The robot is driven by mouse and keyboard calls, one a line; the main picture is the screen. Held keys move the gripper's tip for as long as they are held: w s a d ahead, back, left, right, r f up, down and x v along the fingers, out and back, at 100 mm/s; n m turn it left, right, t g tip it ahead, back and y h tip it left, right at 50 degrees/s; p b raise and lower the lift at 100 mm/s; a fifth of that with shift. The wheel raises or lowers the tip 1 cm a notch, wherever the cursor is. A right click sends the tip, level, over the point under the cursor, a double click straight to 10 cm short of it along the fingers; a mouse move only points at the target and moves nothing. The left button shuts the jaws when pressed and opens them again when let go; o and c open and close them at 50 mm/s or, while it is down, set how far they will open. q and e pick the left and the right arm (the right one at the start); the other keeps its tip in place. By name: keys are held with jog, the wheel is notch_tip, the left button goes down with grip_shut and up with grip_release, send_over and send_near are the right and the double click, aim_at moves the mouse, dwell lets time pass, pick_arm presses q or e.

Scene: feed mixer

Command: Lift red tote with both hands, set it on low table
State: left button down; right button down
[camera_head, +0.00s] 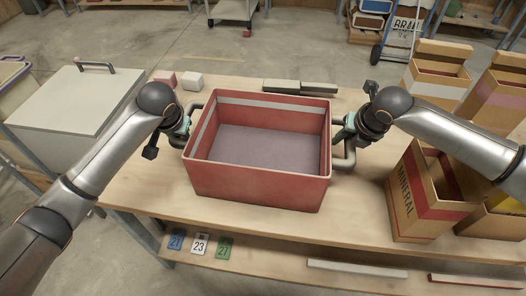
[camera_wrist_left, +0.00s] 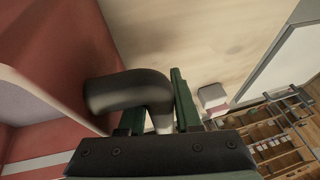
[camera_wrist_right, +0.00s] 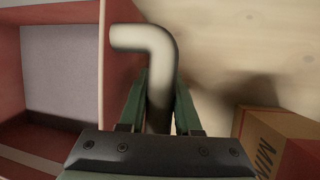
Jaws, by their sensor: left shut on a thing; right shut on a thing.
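The red tote (camera_head: 258,187) is an open, empty box with a grey floor, at the middle of the wooden table (camera_head: 150,205) in the head view. My left gripper (camera_head: 186,130) is shut on the left handle, which also shows in the left wrist view (camera_wrist_left: 130,92). My right gripper (camera_head: 343,130) is shut on the right handle (camera_head: 345,160), a bent bar between the fingers in the right wrist view (camera_wrist_right: 155,50). The tote looks level; I cannot tell whether its base touches the table. A lower shelf (camera_head: 270,262) runs under the tabletop.
Open cardboard boxes, one marked MINERAL (camera_head: 408,200), stand at the right. Pink and white blocks (camera_head: 192,81) and dark bars (camera_head: 300,87) lie behind the tote. A lidded grey bin (camera_head: 75,100) stands at the left.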

pick_arm(q)
jog(key=shift+w+r, duration=0.15)
jog(key=shift+r, duration=0.1)
pick_arm(e)
jog(key=shift+w+r, duration=0.2)
jog(key=shift+r, duration=0.1)
